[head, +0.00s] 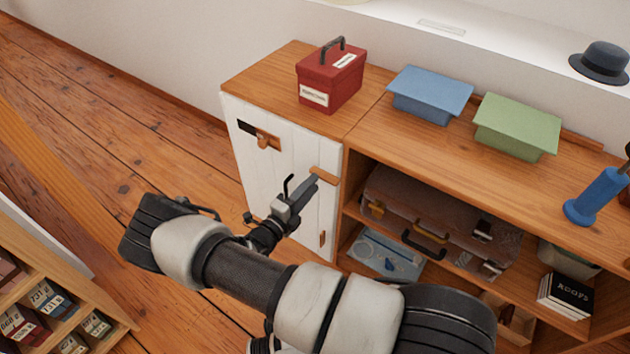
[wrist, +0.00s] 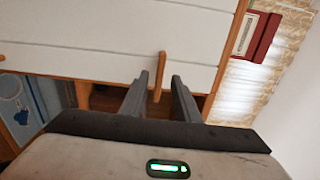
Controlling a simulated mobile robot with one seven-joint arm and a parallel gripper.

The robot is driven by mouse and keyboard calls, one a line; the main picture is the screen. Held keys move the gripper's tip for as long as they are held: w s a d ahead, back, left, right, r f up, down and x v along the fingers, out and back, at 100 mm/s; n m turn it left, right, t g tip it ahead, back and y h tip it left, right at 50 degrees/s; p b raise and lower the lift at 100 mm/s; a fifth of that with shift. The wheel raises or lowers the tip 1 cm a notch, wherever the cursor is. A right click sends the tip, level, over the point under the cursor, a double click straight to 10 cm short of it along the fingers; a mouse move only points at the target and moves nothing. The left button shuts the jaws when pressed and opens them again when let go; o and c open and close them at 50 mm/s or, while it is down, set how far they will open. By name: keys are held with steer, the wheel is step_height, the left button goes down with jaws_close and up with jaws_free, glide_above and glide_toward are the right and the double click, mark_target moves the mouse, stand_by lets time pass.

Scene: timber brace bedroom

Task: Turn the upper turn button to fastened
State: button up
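The upper turn button (head: 325,175) is a small wooden bar near the right edge of the white cabinet door (head: 285,150). It lies roughly level, its right end reaching the wooden upright beside the door. In the wrist view the upper turn button (wrist: 159,70) points across the door's edge strip. My gripper (head: 312,184) is at the button in the head view. In the wrist view my gripper (wrist: 159,76) is open, one finger on each side of the bar, with visible gaps. The lower turn button (head: 322,239) stands upright on the door.
A wooden latch piece (head: 262,140) sits at the door's upper left. A red box (head: 331,78) stands on the cabinet top, beside blue (head: 430,92) and green (head: 517,125) lidded boxes. A brown suitcase (head: 440,215) fills the open shelf right of the door.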

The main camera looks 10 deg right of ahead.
steer(key=p+v, duration=0.1)
steer(key=v, duration=1.3)
steer(key=shift+s+a, duration=0.2)
steer(key=shift+s, duration=0.05)
steer(key=shift+r, duration=0.1)
steer(key=s+d+r+m+g+y, duration=0.1)
steer(key=d+r+m+g+y, duration=0.2)
steer(key=r+m, duration=0.5)
steer(key=s+d+r+m+g, duration=0.2)
steer(key=d+r+m+g, duration=0.2)
steer(key=r+m+g, duration=0.35)
steer(key=s+d+r+m+g+y, duration=0.1)
steer(key=d+r+m+g+y, duration=0.15)
steer(key=r+m, duration=0.65)
steer(key=s+d+r+m+t+y, duration=0.2)
steer(key=s+r+m+t+y, duration=0.15)
steer(key=s+r+m, duration=0.4)
steer(key=s+d+r+m+t+y, duration=0.25)
steer(key=s+r+m+y, duration=0.2)
steer(key=r+m, duration=0.6)
step_height(320, 180, up, 21)
steer(key=m+p, duration=0.2)
steer(key=p, duration=2.1)
steer(key=shift+h+p, duration=0.3)
steer(key=shift+h, duration=0.05)
